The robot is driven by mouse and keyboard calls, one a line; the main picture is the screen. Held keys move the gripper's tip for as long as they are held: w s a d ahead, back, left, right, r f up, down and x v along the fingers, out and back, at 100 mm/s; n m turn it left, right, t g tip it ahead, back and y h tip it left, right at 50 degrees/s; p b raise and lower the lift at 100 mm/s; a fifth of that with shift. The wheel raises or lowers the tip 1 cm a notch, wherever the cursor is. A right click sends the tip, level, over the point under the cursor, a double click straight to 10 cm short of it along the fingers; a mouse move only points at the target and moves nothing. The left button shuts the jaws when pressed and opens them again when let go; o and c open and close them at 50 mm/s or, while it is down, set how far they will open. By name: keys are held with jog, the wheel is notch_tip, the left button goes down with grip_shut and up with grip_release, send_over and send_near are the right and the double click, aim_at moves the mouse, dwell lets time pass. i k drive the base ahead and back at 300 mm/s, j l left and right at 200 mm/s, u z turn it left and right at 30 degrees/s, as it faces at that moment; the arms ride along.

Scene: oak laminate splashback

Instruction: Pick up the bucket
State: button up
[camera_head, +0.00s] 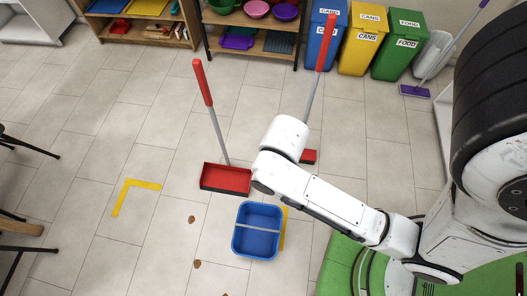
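The blue bucket (257,244) stands upright on the tiled floor, just below the middle of the head view. A pale grey handle lies across its open top, and its inside looks empty. My white arm reaches in from the right and passes above and to the right of the bucket, with a rounded joint above the bucket in the picture. My gripper is not in view, so its opening and its distance from the bucket cannot be seen.
A red dustpan (225,179) with a long handle stands just behind the bucket. A red-handled broom (326,45) is partly hidden by my arm. Brown bits (192,219) and yellow tape (123,194) lie left. Bins (362,42) and shelves (148,30) line the back.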

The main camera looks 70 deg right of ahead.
aim_at(258, 232)
jog(key=k+j+z, duration=0.1)
jog(key=j+z, duration=0.35)
jog(key=k+j+z, duration=0.2)
jog(key=j+z, duration=0.25)
jog(key=k+j+z, duration=0.1)
jog(key=k+j, duration=0.2)
jog(key=j, duration=0.15)
jog(key=k+j+z, duration=0.1)
jog(key=k+j, duration=0.25)
jog(key=j, duration=0.05)
